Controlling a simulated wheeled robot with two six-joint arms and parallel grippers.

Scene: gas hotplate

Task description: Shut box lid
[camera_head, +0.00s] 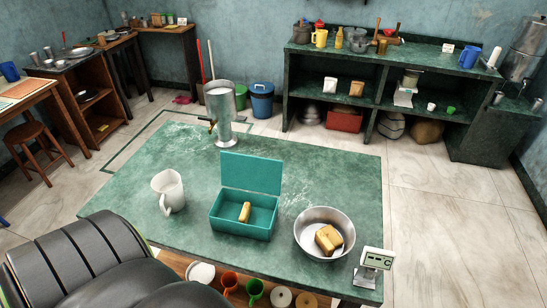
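A small tan block (245,212) lies inside the box. Neither of my grippers is in view, so nothing is seen touching the box or its lid.
On the green table (130,200), a white jug (168,191) stands left of the box. A metal bowl (313,223) holding tan blocks stands close to its right. A steel urn (221,115) is behind. A small display (372,267) is at the front right corner.

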